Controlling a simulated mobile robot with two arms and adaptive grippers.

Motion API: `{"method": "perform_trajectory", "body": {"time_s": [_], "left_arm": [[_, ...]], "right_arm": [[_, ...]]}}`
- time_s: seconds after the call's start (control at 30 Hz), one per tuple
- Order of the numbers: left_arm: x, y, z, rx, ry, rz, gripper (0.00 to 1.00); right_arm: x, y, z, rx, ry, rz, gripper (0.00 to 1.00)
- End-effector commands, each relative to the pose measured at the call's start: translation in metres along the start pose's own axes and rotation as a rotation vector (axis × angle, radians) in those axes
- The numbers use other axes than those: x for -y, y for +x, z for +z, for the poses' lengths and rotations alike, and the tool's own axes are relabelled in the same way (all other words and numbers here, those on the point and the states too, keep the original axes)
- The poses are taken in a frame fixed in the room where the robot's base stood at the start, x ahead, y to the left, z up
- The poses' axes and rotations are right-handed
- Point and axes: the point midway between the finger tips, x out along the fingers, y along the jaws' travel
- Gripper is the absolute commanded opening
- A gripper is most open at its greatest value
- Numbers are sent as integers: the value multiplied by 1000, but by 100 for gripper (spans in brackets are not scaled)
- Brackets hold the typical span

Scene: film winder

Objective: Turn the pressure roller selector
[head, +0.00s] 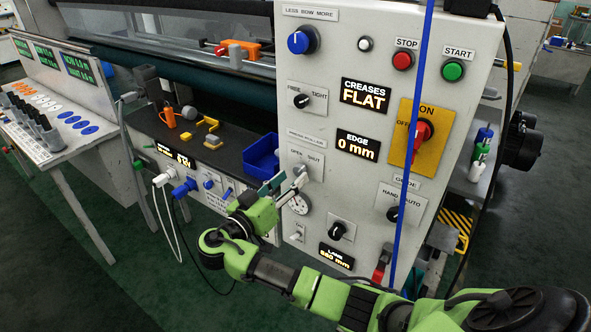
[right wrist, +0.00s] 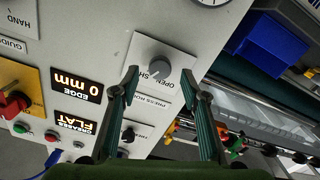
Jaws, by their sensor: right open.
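The pressure roller selector (head: 301,169) is a small knob on a plate marked OPEN and SHUT on the pale control panel (head: 345,210). In the head view my gripper partly covers it. In the right wrist view the grey knob (right wrist: 158,71) shows upside down; I cannot tell which way it points. My right gripper (head: 288,186) is in front of the plate. In the right wrist view its two fingertips (right wrist: 160,80) are spread on either side of the knob, with gaps and nothing held. I cannot tell whether they reach around it. My left gripper is not in view.
Other controls crowd the panel: a FREE/TIGHT knob (head: 301,101) above, a round gauge (head: 299,203) just below, and a red switch on a yellow plate (head: 407,137) at right. A blue cable (head: 413,130) hangs before the panel. A blue bin (head: 263,155) stands left.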

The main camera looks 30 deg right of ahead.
Motion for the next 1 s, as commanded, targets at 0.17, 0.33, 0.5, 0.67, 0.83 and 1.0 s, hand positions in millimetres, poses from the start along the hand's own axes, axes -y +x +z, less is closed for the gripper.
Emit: {"method": "perform_trajectory", "body": {"time_s": [0.17, 0.33, 0.5, 0.67, 0.83, 1.0], "left_arm": [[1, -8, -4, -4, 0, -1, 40], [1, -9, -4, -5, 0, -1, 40], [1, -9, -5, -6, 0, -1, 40], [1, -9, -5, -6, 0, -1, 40], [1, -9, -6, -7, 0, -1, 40], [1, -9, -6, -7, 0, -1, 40]], "right_arm": [[-1, 24, -1, 0, -1, 2, 41], [0, 32, 0, 1, 0, -1, 41], [0, 32, 1, 1, 0, -1, 41], [0, 32, 1, 1, 0, -1, 20], [0, 32, 1, 1, 0, -1, 3], [0, 32, 0, 1, -10, -1, 3]]}}
